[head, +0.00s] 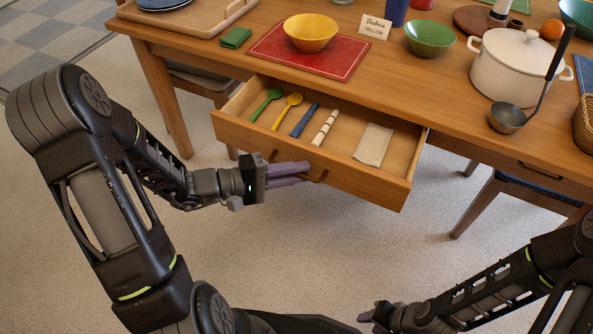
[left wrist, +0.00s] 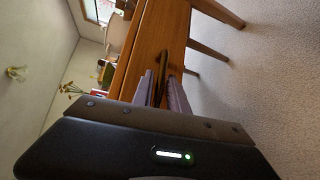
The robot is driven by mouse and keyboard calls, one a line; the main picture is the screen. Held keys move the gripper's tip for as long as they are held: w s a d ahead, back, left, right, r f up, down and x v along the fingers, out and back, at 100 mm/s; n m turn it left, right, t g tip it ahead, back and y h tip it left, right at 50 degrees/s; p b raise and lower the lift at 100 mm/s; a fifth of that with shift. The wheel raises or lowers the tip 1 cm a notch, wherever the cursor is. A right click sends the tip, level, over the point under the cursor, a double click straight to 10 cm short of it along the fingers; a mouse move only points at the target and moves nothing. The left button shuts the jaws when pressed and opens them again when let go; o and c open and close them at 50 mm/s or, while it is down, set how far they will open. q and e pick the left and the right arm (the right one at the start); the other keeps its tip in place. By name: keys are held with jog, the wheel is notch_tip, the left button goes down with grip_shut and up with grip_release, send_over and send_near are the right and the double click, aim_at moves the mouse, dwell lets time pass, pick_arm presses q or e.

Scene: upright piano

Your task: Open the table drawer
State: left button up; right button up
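The wooden table drawer (head: 310,160) stands pulled well out from the table (head: 360,75), with its inside showing. Its dark bar handle (head: 320,179) is on the front panel and also shows in the left wrist view (left wrist: 162,68). My left gripper (head: 302,174) is at this handle, its purple fingers pointing at the drawer front. In the left wrist view the fingers (left wrist: 162,88) stand apart, one on each side of the handle, with a gap between. My right gripper (head: 368,316) is low at the bottom, away from the drawer; its finger opening is unclear.
The drawer holds a green spoon (head: 266,103), a yellow spoon (head: 287,110), a blue item (head: 305,120), a striped item (head: 325,128) and a folded cloth (head: 373,144). A pot (head: 515,68) and ladle (head: 508,119) stand near the table edge. Floor before the drawer is clear.

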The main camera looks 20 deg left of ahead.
pick_arm(q)
jog(key=shift+a, duration=0.1)
jog(key=v, duration=0.7)
jog(key=shift+s+a, duration=0.2)
jog(key=shift+a, duration=0.05)
